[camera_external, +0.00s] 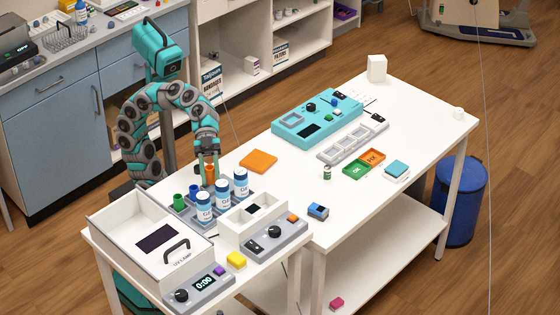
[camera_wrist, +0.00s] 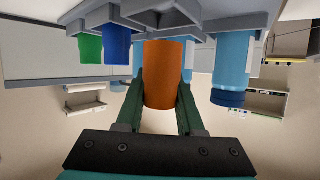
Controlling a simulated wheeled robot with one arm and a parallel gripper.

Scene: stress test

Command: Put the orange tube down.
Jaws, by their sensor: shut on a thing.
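The orange tube (camera_external: 210,172) is upright between the fingers of my gripper (camera_external: 207,177), at the back of a grey rack (camera_external: 262,199). The wrist view appears upside down: the orange tube (camera_wrist: 166,62) fills the gap between the two green fingers (camera_wrist: 162,92), which are shut on it. Its lower end meets the grey rack (camera_wrist: 130,14) in that view; I cannot tell whether it is seated in a hole or just in front of it. A green tube (camera_external: 179,203) and a blue tube (camera_external: 193,191) stand in the rack to the left.
White-and-blue bottles (camera_external: 204,208) stand close in front of my gripper. An orange pad (camera_external: 258,161) lies behind the rack. The table's middle is fairly clear.

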